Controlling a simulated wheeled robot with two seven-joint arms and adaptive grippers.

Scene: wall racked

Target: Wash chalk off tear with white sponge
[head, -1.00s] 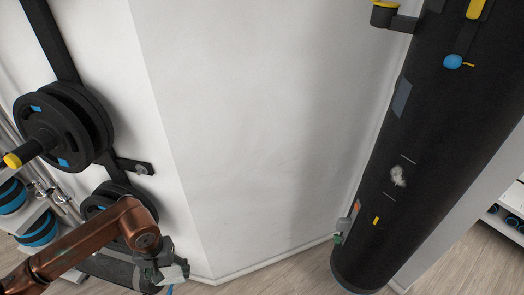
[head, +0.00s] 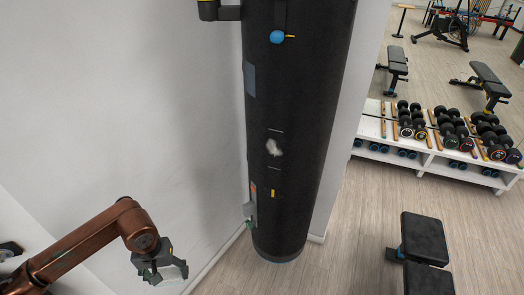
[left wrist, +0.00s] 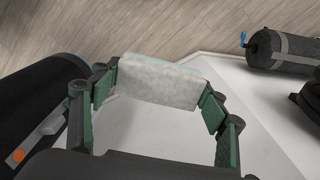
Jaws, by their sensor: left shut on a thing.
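A tall black punching bag (head: 310,95) hangs by the wall in the middle of the head view. A white chalk smudge (head: 274,147) lies on its front, between two thin pale lines. I cannot make out the tear itself apart from the chalk. My left gripper (head: 165,272), low at the left of the head view, is shut on the white sponge (left wrist: 165,82). The sponge spans crosswise between the fingertips in the left wrist view. The gripper is apart from the bag, below and left of the chalk. My right gripper is not in view.
A blue ball (head: 277,37) is on the bag's upper front, and a small grey-green fitting (head: 250,212) is at its lower left. A dumbbell rack (head: 450,160) and a black bench (head: 424,240) stand to the right. Floor between bag and bench is clear.

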